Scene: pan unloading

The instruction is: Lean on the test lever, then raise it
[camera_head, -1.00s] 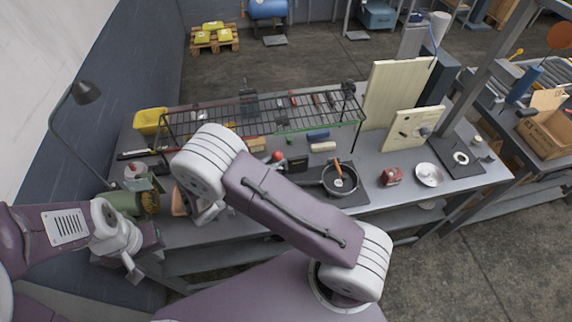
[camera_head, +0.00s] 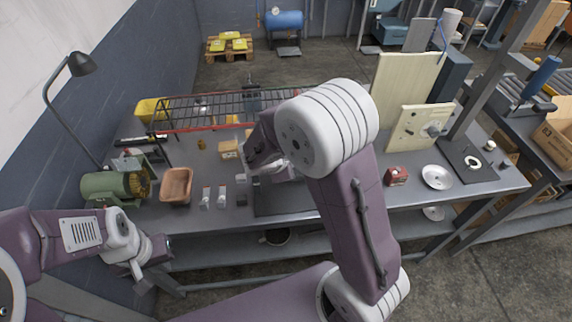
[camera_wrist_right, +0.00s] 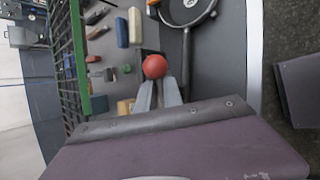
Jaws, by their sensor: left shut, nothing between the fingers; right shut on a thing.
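The test lever's red ball knob (camera_wrist_right: 155,67) shows in the right wrist view, directly at the tips of my right gripper (camera_wrist_right: 158,84). Its two grey fingers are closed together against the knob; the lever's shaft is hidden. In the head view my right arm hides the knob, and the fingers cannot be made out. My left gripper (camera_head: 141,280) is shut and empty at the lower left, in front of the bench's front edge, away from the lever.
A dark pan (camera_wrist_right: 186,12) lies close to the knob. A wire rack (camera_wrist_right: 77,60) runs along the left side of the wrist view. The bench also holds a terracotta tray (camera_head: 176,186), a green motor (camera_head: 112,186), a red object (camera_head: 397,176) and a silver dish (camera_head: 436,177).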

